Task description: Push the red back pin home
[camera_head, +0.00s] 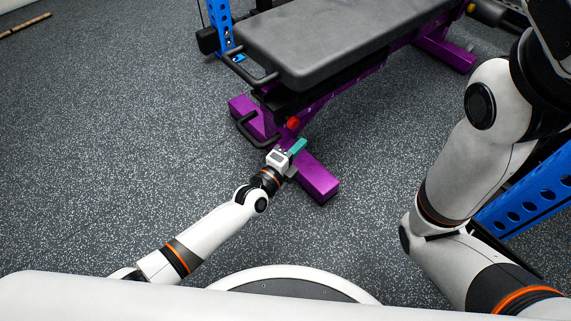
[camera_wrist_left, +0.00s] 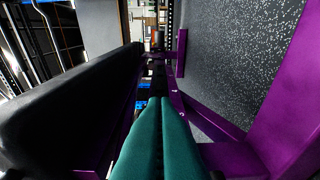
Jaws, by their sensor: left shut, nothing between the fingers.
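The red back pin (camera_head: 293,123) shows as a small red knob on the purple frame under the bench's near end. How far it sits in its hole is too small to tell. My left gripper (camera_head: 300,146) has teal fingers and is shut and empty. It is just below and slightly right of the red pin in the head view, near the purple foot; I cannot tell whether it touches anything. In the left wrist view the teal fingertips (camera_wrist_left: 160,101) lie together and point along the purple frame. The red pin does not show there. My right gripper is out of view.
The bench has a dark grey pad (camera_head: 345,38), black handles and a purple foot bar (camera_head: 318,180). A blue rack upright (camera_head: 221,25) stands behind it; another blue beam (camera_head: 525,195) is at the right.

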